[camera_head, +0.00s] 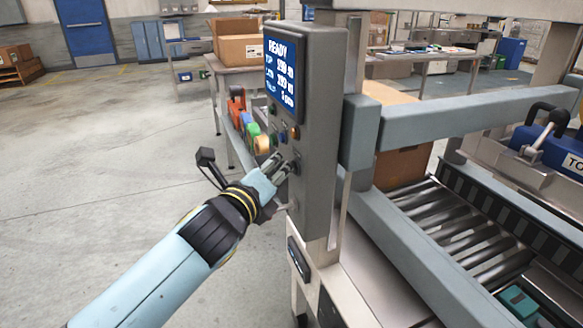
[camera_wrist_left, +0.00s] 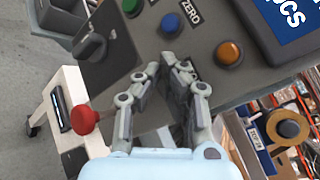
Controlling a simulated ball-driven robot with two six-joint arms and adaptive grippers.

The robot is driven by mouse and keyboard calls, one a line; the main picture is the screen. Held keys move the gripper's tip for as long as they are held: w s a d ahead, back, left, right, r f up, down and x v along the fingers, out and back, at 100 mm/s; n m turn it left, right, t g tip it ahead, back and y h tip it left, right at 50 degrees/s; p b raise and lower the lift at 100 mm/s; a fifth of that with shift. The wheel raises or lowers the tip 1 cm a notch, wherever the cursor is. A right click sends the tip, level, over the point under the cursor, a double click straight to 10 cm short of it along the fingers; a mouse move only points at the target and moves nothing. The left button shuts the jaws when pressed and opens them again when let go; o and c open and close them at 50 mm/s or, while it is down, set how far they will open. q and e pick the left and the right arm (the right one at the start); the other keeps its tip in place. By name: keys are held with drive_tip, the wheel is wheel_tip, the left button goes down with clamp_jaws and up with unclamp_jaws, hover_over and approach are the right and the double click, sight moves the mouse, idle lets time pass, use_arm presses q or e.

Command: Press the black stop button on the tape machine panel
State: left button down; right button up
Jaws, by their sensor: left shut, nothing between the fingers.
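The grey panel (camera_head: 318,150) of the tape machine stands upright in the head view; its face also shows in the left wrist view (camera_wrist_left: 200,45). My left gripper (camera_head: 279,162) is shut and empty, with its fingertips close to the lower panel face; I cannot tell whether they touch it. In the left wrist view its fingertips (camera_wrist_left: 170,66) lie below a blue button (camera_wrist_left: 170,23) marked ZERO and left of an orange button (camera_wrist_left: 229,52). A partly covered label shows beside the fingers. I cannot make out the black stop button; the fingers may hide it. My right gripper is not in view.
A green button (camera_wrist_left: 132,6), a black rotary knob (camera_wrist_left: 90,48) and a red mushroom knob (camera_wrist_left: 85,120) are near the fingers. A blue screen (camera_head: 281,72) reads READY. A roller conveyor (camera_head: 450,225) lies right of the panel. The floor at left is clear.

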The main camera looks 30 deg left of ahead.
use_arm(q)
drive_tip(key=shift+s+a, duration=0.55)
drive_tip(key=shift+s, duration=0.1)
drive_tip(key=s+a+b, duration=0.2)
drive_tip(key=s+a, duration=0.1)
drive_tip(key=shift+s+a, duration=0.1)
drive_tip(key=shift+s, duration=0.3)
idle(0.7)
